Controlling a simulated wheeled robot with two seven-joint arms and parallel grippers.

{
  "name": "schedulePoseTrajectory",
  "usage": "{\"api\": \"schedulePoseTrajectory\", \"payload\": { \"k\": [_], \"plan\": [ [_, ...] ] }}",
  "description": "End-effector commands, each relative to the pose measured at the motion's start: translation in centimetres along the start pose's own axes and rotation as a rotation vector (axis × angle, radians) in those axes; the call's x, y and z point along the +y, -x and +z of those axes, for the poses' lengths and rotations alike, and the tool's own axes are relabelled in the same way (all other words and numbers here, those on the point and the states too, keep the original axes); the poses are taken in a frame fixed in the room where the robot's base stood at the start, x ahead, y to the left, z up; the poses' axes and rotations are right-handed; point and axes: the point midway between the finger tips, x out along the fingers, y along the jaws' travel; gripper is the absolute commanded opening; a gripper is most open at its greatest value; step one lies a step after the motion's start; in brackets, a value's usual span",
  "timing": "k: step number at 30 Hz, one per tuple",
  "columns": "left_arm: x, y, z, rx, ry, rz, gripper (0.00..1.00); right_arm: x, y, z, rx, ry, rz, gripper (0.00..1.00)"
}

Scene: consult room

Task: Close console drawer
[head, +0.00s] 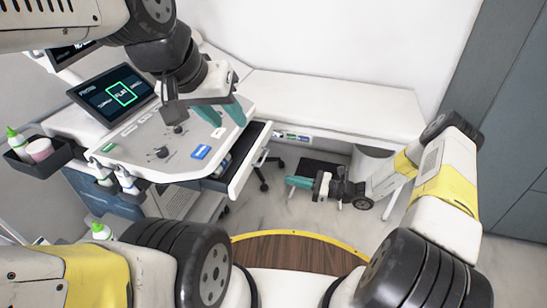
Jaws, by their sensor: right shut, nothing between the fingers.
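The console (180,135) is a white cart with a grey control panel on top, at the left in the head view. Its drawer (252,160) stands pulled out on the right side, with a white front and a dark inside partly in view. My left gripper (226,117) has teal fingers spread apart. It is empty above the console's back right part, near the drawer's far end. My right gripper (291,182) is shut and empty, low down to the right of the drawer front and apart from it.
A white exam couch (335,105) runs along the back wall. A dark wheeled base (265,175) shows behind the drawer. A monitor (112,93) and a dark bin with bottles (38,155) are at the left.

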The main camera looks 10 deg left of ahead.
Motion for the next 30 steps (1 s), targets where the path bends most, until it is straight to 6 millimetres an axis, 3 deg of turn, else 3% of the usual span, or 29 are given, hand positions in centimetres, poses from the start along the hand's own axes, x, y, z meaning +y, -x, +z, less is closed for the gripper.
{"api": "schedulePoseTrajectory", "payload": {
  "k": [5,18,24,30],
  "plan": [
    [0.0,0.0,0.0,0.0,0.0,0.0,0.36,0.1,-2.5,0.1,-0.002,-0.001,0.005,0.0],
    [0.0,0.0,0.0,0.0,0.0,0.0,0.36,0.1,-11.3,0.0,0.0,0.002,0.004,0.0],
    [0.0,0.0,0.0,0.0,0.0,0.0,0.36,0.1,-13.3,0.1,0.001,0.003,0.003,0.0],
    [0.0,0.0,0.0,0.0,0.0,0.0,0.36,0.0,-13.7,0.0,0.001,0.003,0.001,0.0]
  ]
}}
